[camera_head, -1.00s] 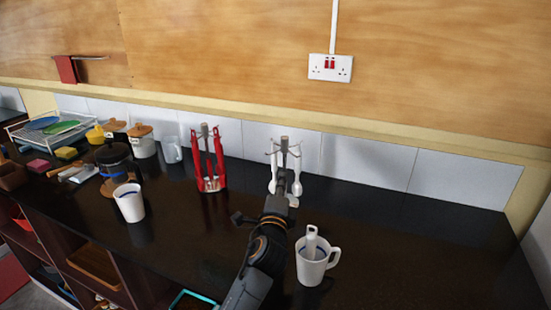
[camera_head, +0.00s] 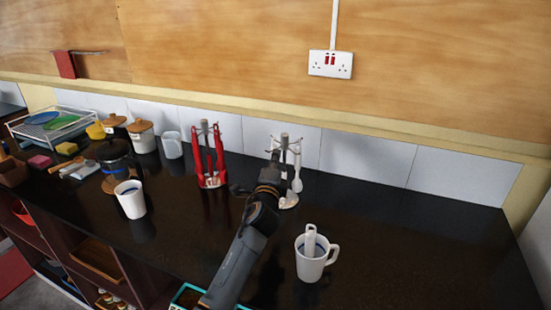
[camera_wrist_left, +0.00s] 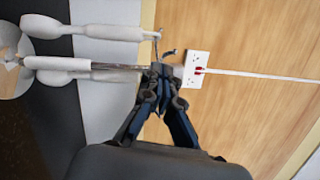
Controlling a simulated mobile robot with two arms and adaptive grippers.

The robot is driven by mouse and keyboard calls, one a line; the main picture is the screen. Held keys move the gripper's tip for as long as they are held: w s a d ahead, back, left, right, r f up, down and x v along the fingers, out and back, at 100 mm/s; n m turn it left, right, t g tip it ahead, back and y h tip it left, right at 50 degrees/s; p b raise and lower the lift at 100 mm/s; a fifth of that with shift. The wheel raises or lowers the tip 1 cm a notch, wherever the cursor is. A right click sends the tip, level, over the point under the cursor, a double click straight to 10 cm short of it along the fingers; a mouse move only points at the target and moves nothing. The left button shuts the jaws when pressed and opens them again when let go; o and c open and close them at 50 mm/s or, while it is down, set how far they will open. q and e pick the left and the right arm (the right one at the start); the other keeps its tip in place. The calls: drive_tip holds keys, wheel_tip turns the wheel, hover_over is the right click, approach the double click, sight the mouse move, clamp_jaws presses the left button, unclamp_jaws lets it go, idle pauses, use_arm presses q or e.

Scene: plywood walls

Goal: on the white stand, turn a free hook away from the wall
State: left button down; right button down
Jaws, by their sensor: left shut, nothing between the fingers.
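The white stand (camera_head: 290,200) is on the dark counter near the wall, with its hooks at the top of a grey pole (camera_wrist_left: 55,63). White utensils (camera_head: 297,176) hang from it; two also show in the left wrist view, one above the pole (camera_wrist_left: 100,32) and one along it. A short dark curved hook (camera_wrist_left: 168,52) at the stand's top has nothing visible hanging from it. My left gripper (camera_wrist_left: 162,78) is shut and empty, its fingertips at the stand's top; contact is unclear. In the head view the left gripper (camera_head: 274,168) covers part of the stand. My right gripper is out of view.
A red stand with red utensils (camera_head: 210,160) is left of the white stand. A white mug (camera_head: 312,265) holding a utensil is at front right, another mug (camera_head: 130,202) at left. A wall socket (camera_head: 330,64) is above. The counter's right side is clear.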

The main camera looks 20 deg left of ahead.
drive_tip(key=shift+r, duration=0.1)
use_arm(q)
drive_tip(key=shift+a+m+h+p, duration=0.25)
drive_tip(key=shift+m+h+p, duration=0.05)
drive_tip(key=shift+h+p, duration=0.2)
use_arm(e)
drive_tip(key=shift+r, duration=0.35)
